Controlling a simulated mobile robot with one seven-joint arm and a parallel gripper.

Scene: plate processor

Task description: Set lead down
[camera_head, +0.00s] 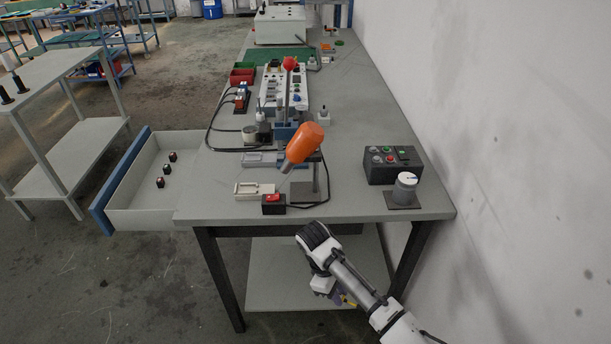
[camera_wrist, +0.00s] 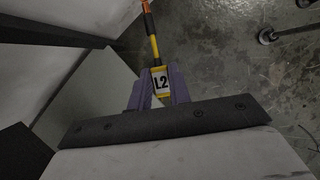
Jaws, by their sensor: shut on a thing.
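The lead is a yellow piece with a white L2 label and a thin yellow, orange and black end (camera_wrist: 154,50). In the wrist view, the purple fingers of my gripper (camera_wrist: 158,90) are shut on its labelled part, with the thin end pointing away. In the head view, my gripper (camera_head: 334,293) is low in front of the workbench's near edge, below the bench top. A small yellow bit of the lead (camera_head: 349,301) shows beside it; the rest is hidden by my arm. The lead is held in the air over the lower shelf or floor; I cannot tell which.
The workbench (camera_head: 350,130) carries an orange-headed tool (camera_head: 304,144), a red switch box (camera_head: 274,203), a black button box (camera_head: 393,165) and a grey knob (camera_head: 404,188). A lower shelf (camera_head: 275,270) lies underneath. An open drawer (camera_head: 150,185) sticks out left; a wall bounds the right.

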